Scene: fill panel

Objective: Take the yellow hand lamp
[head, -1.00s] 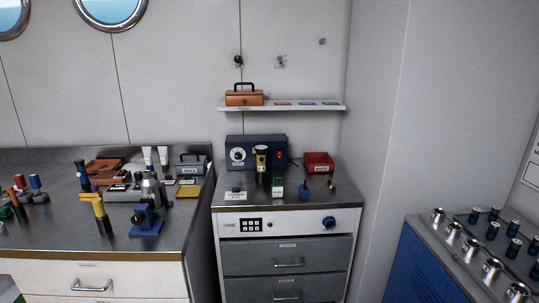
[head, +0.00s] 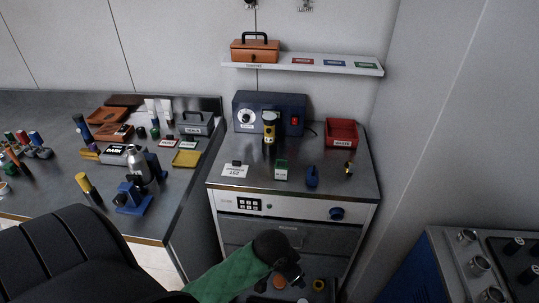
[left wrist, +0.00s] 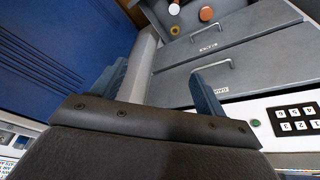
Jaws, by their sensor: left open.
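My left gripper (head: 290,272) is in front of the cabinet drawers, below the top and apart from both. In the left wrist view its two fingers (left wrist: 160,75) are spread with nothing between them, facing the drawers. My right gripper is not in view.
The cabinet top also holds a red bin (head: 342,133), a green-and-white box (head: 281,170), a blue item (head: 312,176) and a label card (head: 234,170). A shelf (head: 310,66) hangs above. A blue cabinet with metal cups (head: 478,265) stands at right. Drawer handles (left wrist: 202,67) stick out.

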